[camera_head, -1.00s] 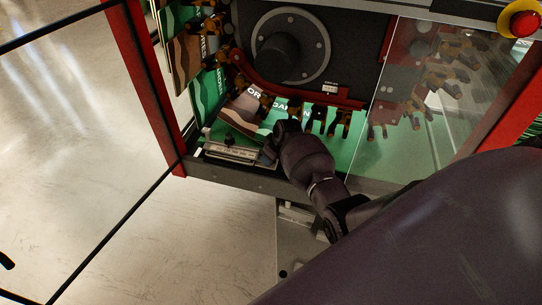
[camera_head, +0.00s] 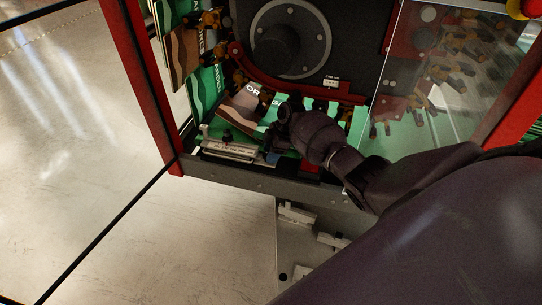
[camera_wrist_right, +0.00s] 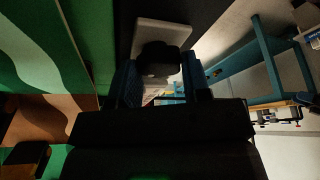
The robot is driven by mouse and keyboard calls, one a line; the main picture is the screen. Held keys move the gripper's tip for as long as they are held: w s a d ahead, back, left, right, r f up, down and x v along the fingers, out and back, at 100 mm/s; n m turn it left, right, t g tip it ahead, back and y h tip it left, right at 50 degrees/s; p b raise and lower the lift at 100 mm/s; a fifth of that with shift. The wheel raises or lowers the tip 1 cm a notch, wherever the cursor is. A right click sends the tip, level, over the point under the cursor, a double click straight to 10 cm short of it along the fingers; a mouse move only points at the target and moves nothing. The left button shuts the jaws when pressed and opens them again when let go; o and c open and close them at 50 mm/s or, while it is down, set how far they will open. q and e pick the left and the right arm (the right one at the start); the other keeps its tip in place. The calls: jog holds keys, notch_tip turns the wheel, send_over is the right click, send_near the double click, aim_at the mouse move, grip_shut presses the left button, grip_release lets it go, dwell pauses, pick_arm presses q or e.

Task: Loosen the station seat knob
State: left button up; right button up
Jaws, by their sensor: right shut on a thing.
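The dark round seat knob (camera_wrist_right: 160,58) sits between the two fingers in the right wrist view, in front of a pale block (camera_wrist_right: 163,33). My right gripper (camera_wrist_right: 160,78) is shut on it, with blue ribbed pads on either side. In the head view my right gripper (camera_head: 272,152) reaches down at the right end of the station seat with its pale scale strip (camera_head: 230,149). My own wrist hides the gripped knob there. My left gripper is not in view.
A red curved rail (camera_head: 290,91) with several brass-coloured clamps runs behind my wrist, around a dark round hub (camera_head: 290,40). A clear panel (camera_head: 420,90) is at the right, and a red post (camera_head: 143,90) at the left.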

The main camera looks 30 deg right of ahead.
jog(key=shift+d+n+g+b, duration=0.1)
jog(key=shift+n+g+b, duration=0.25)
jog(key=shift+n, duration=0.25)
jog(key=o, duration=0.6)
jog(key=shift+o, duration=0.2)
